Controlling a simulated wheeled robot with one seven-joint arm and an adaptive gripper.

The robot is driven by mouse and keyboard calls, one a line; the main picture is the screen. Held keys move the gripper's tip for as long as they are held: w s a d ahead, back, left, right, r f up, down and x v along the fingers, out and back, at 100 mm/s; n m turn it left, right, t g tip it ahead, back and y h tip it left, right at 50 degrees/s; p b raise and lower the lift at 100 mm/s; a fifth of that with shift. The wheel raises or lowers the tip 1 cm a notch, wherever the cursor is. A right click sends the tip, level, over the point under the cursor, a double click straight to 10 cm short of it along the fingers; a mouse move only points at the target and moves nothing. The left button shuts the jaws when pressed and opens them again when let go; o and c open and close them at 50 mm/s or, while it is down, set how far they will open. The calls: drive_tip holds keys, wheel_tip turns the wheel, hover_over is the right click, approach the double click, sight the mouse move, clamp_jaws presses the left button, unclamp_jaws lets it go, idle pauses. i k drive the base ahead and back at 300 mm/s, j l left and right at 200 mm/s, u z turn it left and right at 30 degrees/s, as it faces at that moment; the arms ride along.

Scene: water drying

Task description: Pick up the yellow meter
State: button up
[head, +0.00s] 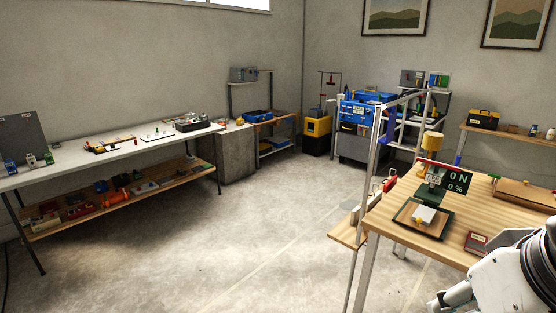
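No thing in view can be surely told as the yellow meter. On the wooden table at right, a yellow cylinder (432,142) stands up behind a dark display (445,180) reading "0 N" and "0 %". A small yellow piece (419,220) lies by a pale block (426,213) on a dark-edged tray (403,222). My white arm is at the lower right corner, in front of this table. The end of my arm, perhaps my gripper (448,299), is low and partly cut off; its fingers cannot be made out.
A metal frame (366,215) rises at the wooden table's (477,215) left edge. A long white bench (90,165) with small items and a lower shelf (120,200) stands at left. Blue bins (358,112) and a yellow-black box (317,127) stand at back. The middle floor is clear.

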sight(100, 149)
drive_tip(key=i+j+u, duration=0.2)
drive_tip(key=i+u, duration=0.15)
drive_tip(key=i, duration=0.4)
drive_tip(key=i+u, duration=0.35)
drive_tip(key=i, duration=0.35)
drive_tip(key=i+l+u, duration=0.2)
drive_tip(key=i+u, duration=0.15)
drive_tip(key=i, duration=0.4)
drive_tip(key=i+j+u, duration=0.1)
drive_tip(key=i, duration=0.5)
drive_tip(key=i+j, duration=0.3)
drive_tip(key=i, duration=0.3)
drive_tip(key=i+j+u, duration=0.15)
drive_tip(key=i, duration=0.45)
drive_tip(key=i+j+z, duration=0.1)
drive_tip(key=i+j, duration=0.2)
